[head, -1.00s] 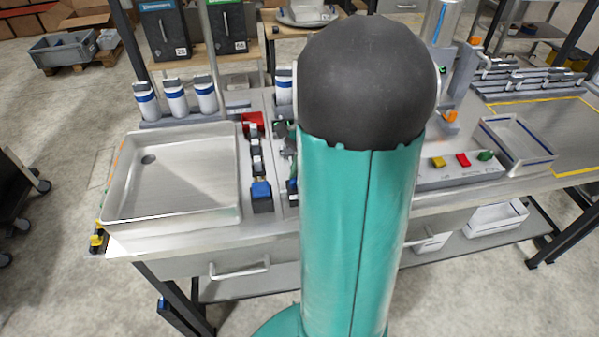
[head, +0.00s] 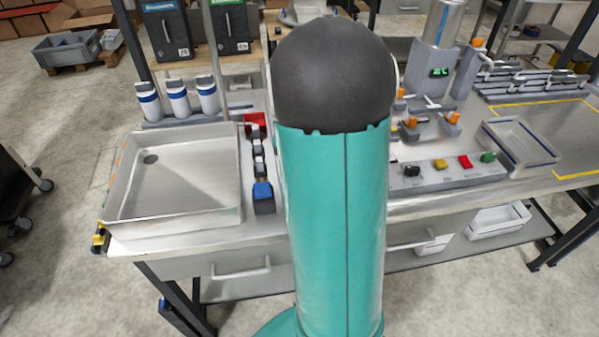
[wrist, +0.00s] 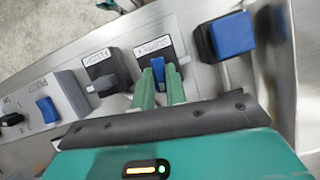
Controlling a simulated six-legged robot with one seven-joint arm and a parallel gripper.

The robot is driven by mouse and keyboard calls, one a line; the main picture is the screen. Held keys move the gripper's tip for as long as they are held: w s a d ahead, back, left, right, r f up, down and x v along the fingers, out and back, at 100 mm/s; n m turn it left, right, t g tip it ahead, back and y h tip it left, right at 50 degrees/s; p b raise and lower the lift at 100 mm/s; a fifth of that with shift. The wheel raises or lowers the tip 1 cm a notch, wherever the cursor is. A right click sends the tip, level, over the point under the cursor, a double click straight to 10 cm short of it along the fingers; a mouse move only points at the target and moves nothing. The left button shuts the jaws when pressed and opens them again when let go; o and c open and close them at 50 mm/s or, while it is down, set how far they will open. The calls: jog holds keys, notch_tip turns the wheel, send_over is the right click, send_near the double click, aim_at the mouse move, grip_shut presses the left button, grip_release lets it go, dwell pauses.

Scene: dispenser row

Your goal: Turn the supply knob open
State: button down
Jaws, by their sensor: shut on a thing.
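In the wrist view, the supply knob (wrist: 158,69) is a small blue grip on a dark square block under a white label that seems to read SUPPLY. My gripper (wrist: 160,76) has its two green fingers on either side of the blue grip, shut on it. The fingers hide part of the knob, and I cannot tell its exact angle. A similar grey knob (wrist: 106,84) with a label like FLUSH sits just to the left. In the head view my arm hides the gripper and the knob.
In the wrist view, a large blue button (wrist: 231,35) is close on the right and a blue rocker switch (wrist: 47,110) is at the left. In the head view, a steel tray (head: 180,180) is left of my arm and a button panel (head: 450,178) is right.

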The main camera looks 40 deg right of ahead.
jog(key=shift+a+n+g, duration=0.1)
jog(key=shift+n+g, duration=0.2)
jog(key=shift+n, duration=0.6)
jog(key=c, duration=1.4)
grip_release()
jog(key=shift+h, duration=0.3)
jog(key=shift+c, duration=0.2)
jog(key=v, duration=1.3)
jog(key=shift+r, duration=0.4)
jog(key=shift+w, duration=0.1)
